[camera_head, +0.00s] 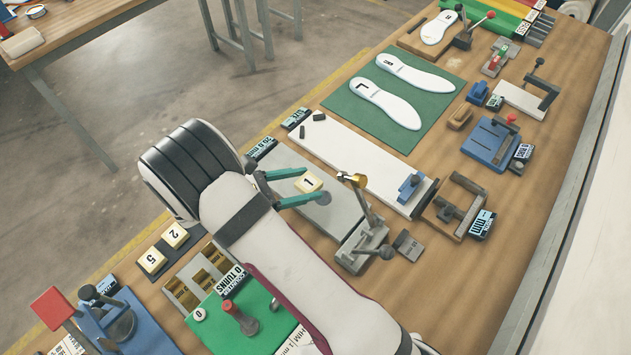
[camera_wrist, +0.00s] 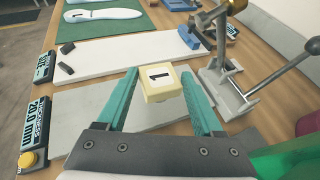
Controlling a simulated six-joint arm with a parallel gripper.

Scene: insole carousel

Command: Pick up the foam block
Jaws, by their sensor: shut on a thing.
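A cream foam block with a black "1" on top (camera_head: 308,182) is between the green fingers of my gripper (camera_head: 313,186). The wrist view shows the same block (camera_wrist: 158,80) held near the tips of my gripper (camera_wrist: 160,84), with its numbered face up. My gripper is shut on it, over the grey plate (camera_head: 285,160) of the thickness station. How far the block is above the plate is hard to tell. Two more cream blocks, marked "2" (camera_head: 175,234) and "5" (camera_head: 151,260), sit in a dark holder at the lower left.
A lever clamp with a brass tip (camera_head: 357,232) stands right of my gripper. A long white board (camera_head: 362,165) lies behind it. White insoles (camera_head: 388,104) lie on a green mat (camera_head: 345,105). A green board with a red knob (camera_head: 230,308) is below my arm.

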